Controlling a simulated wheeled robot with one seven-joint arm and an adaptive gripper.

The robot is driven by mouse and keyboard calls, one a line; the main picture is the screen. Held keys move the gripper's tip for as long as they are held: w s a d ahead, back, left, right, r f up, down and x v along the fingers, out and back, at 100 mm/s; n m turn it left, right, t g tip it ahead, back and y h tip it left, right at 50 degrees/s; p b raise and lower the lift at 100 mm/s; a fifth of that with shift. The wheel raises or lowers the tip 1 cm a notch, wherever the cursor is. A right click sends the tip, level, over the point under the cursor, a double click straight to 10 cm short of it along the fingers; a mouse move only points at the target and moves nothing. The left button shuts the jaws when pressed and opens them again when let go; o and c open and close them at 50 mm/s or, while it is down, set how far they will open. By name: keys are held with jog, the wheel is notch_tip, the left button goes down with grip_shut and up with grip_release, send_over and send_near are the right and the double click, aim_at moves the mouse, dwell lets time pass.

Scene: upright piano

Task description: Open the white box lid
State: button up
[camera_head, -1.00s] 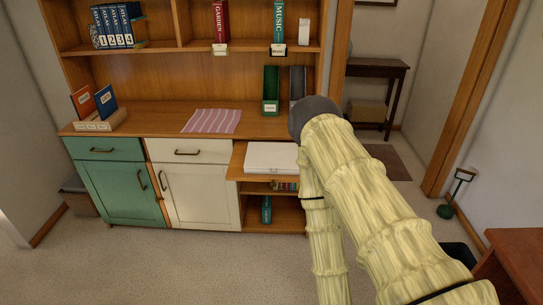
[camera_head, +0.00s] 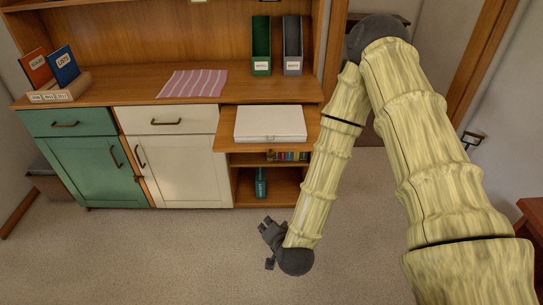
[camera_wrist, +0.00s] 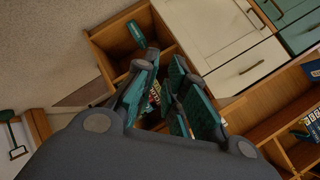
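A flat white box (camera_head: 270,122) with its lid closed sits on the wooden shelf that juts out at the right of the cabinet. My gripper (camera_head: 268,242) hangs low over the carpet, in front of and below the box, and does not touch it. Its fingers are apart and nothing is between them. In the wrist view my gripper (camera_wrist: 165,72) points at the open lower compartments of the cabinet. I cannot make out the white box in the wrist view.
A green file holder (camera_head: 261,46) and a grey one (camera_head: 292,46) stand behind the box. A striped cloth (camera_head: 193,83) lies to its left. Small books (camera_head: 288,156) and a teal object (camera_head: 261,183) are in compartments below. The carpet in front is clear.

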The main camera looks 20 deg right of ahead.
jog(key=w+d+r+m+t+h+b, duration=0.1)
jog(key=w+r+m+t+h+b, duration=0.15)
jog(key=w+r+m+t, duration=0.35)
jog(key=m+h+b, duration=0.3)
jog(key=m+b, duration=0.2)
send_near(272, 151)
notch_tip(272, 151, up, 3)
jog(key=shift+t, duration=0.4)
jog(key=x, duration=1)
jog(key=shift+f, duration=0.1)
jog(key=shift+c, duration=0.3)
grip_shut()
